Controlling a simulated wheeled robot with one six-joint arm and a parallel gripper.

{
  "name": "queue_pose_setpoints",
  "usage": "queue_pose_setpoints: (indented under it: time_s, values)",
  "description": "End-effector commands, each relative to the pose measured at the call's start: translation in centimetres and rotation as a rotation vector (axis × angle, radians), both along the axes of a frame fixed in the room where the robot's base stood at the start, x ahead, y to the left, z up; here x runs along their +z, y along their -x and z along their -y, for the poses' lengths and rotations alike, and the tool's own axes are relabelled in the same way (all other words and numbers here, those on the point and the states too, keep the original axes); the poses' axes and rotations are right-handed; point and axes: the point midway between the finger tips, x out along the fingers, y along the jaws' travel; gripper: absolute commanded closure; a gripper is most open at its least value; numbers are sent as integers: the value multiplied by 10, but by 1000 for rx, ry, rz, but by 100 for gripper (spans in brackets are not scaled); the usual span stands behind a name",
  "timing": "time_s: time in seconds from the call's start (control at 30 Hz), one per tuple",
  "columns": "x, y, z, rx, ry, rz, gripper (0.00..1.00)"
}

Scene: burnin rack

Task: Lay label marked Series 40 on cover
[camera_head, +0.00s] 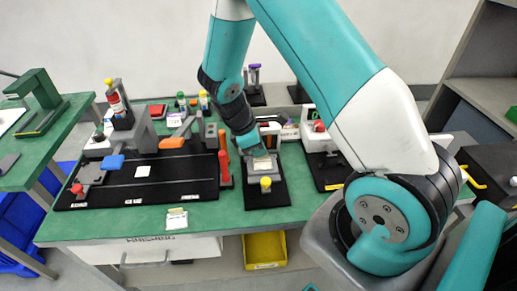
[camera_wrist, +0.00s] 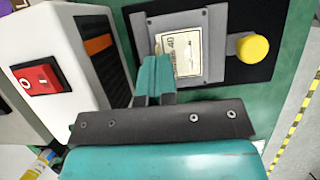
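The label (camera_wrist: 181,52) is a cream card with dark print; a "40" is readable, the rest too small or covered. It lies over the grey cover (camera_wrist: 213,33), slightly turned against the cover's edges. I cannot tell whether it touches the cover fully. My gripper (camera_wrist: 157,62) has its teal fingers close together at the label's near left edge, seemingly shut on it; the fingers hide the grip point. In the head view, my gripper (camera_head: 255,151) is right above the cover (camera_head: 266,170) on its black base, behind a yellow knob (camera_head: 265,184).
A white unit with a red switch (camera_wrist: 37,78) stands close left of my fingers in the wrist view. The yellow knob (camera_wrist: 252,48) is right of the cover. Another card (camera_head: 176,218) lies at the green table's front edge. A red-orange post (camera_head: 224,165) stands left of the base.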

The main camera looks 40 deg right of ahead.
Motion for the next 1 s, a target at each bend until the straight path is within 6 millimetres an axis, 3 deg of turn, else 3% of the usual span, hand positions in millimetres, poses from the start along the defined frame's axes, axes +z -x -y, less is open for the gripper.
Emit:
queue_pose_setpoints:
  time_s: [0.1, 0.23, 0.6, 1.0]
  values:
    - [-4, 0, 0, 0, 0, 0, 100]
    - [-3, 0, 0, 0, 0, 0, 75]
    - [4, -2, -1, 1, 1, 3, 75]
    - [79, -20, -28, 3, -1, 6, 75]
